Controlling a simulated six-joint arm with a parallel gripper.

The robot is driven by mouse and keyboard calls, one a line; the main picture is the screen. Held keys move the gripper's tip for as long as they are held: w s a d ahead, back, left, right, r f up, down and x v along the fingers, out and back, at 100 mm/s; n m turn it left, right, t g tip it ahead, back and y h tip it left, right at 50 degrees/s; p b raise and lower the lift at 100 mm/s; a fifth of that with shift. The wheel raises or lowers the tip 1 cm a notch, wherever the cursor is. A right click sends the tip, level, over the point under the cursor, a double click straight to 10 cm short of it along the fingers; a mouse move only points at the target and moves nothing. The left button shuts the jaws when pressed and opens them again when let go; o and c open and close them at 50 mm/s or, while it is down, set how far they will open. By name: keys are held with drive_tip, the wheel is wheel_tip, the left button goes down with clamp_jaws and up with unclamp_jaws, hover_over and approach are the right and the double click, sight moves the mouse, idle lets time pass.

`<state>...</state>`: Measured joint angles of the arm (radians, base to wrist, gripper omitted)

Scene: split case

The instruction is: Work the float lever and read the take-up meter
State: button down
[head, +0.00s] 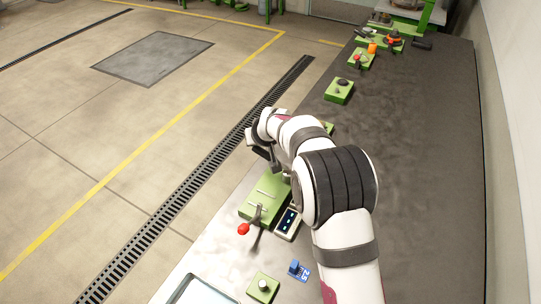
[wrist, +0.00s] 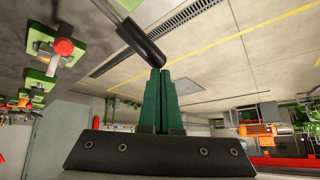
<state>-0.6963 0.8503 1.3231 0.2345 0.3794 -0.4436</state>
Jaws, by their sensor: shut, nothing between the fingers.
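A green panel (head: 262,205) with pale slots lies on the bench in the head view. A lever with a red knob (head: 243,229) stands at its near end. A small meter with dark windows (head: 289,222) is beside the panel, partly behind my arm. My gripper (head: 272,162) is over the panel's far end, partly hidden by my wrist. In the wrist view its green fingers (wrist: 161,74) are together and empty. A metal rod with a black grip (wrist: 141,42) ends right by the fingertips; I cannot tell whether they touch, or which lever is the float lever.
A green block with a grey knob (head: 262,287) and a blue item (head: 298,269) are near the front. Several green fixtures, including one block (head: 339,90), line the bench behind. A floor drain (head: 220,150) runs along the bench's left side.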

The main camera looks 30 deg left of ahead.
wheel_tip(320, 180, up, 7)
drive_tip(key=shift+d, duration=0.25)
idle(0.3)
drive_tip(key=s+d+r+m+g+h, duration=0.1)
drive_tip(key=s+d+r+m, duration=0.15)
drive_tip(key=d, duration=0.55)
drive_tip(key=s+d+r+m+h, duration=0.15)
drive_tip(key=s+d, duration=0.25)
drive_tip(key=d, duration=0.4)
drive_tip(key=s+d+r+m+g+h, duration=0.1)
drive_tip(key=s+d+r+m, duration=0.15)
drive_tip(key=d, duration=0.65)
drive_tip(key=s+d+f+m+g, duration=0.1)
drive_tip(key=s+d+m, duration=0.3)
drive_tip(key=s, duration=0.8)
drive_tip(key=s+d+f+m+g, duration=0.2)
drive_tip(key=s+d+f+m, duration=0.1)
drive_tip(key=s+d, duration=0.6)
drive_tip(key=s+m, duration=0.1)
drive_tip(key=s, duration=0.3)
drive_tip(key=shift+d, duration=0.15)
